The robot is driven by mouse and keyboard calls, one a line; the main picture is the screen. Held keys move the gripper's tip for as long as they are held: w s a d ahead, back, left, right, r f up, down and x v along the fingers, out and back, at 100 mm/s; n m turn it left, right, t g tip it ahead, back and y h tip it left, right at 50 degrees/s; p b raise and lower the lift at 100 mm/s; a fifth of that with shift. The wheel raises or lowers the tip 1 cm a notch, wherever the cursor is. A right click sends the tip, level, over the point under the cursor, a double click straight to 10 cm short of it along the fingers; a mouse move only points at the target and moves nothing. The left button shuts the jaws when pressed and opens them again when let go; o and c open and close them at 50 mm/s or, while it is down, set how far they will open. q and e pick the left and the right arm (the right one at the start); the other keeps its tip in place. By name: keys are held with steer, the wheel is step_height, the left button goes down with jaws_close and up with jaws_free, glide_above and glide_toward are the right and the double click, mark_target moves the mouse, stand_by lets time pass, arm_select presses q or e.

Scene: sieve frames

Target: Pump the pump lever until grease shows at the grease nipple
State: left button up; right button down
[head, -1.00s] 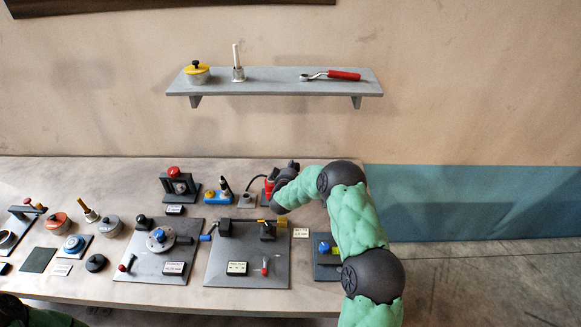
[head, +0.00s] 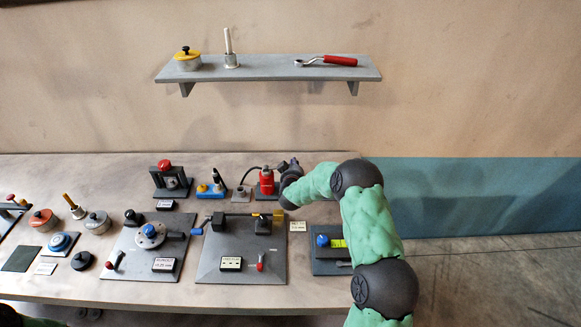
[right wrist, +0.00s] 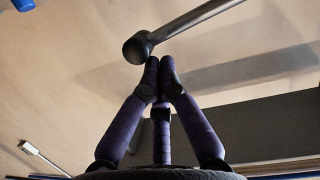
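The red grease pump (head: 267,183) stands at the back of the bench in the head view. A thin dark hose arcs from it to a small grey block (head: 241,193), which seems to carry the grease nipple; the nipple is too small to make out, and I see no grease. My right gripper (head: 287,178) is just right of the pump and partly hidden by its own arm. In the right wrist view, the pump lever (right wrist: 190,24) is a grey rod with a dark knob. My right fingertips (right wrist: 159,68) are together, close to the knob, with nothing visible between them.
Grey fixture plates (head: 212,270) fill the front. A shelf (head: 270,76) hangs above. The floor right of the bench is clear.

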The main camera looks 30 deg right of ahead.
steer(key=shift+s+d+f+m+b, duration=0.1)
steer(key=shift+f+m+b, duration=0.1)
steer(key=shift+f+b, duration=0.2)
steer(key=shift+s+d+f+m+b, duration=0.1)
steer(key=shift+f+m+b, duration=0.1)
steer(key=shift+f+b, duration=0.2)
arm_select(q)
steer(key=shift+f+b, duration=0.55)
steer(key=shift+f, duration=1.25)
arm_select(e)
steer(key=shift+d+f, duration=0.1)
steer(key=shift+f, duration=0.35)
steer(key=shift+d+r, duration=0.1)
steer(key=shift+r, duration=0.3)
arm_select(q)
steer(key=shift+a+r+p, duration=0.9)
steer(key=shift+a, duration=0.1)
arm_select(e)
steer(key=s+a+r, duration=0.5)
steer(key=s, duration=0.3)
steer(key=shift+a+r, duration=0.2)
steer(key=shift+r, duration=0.15)
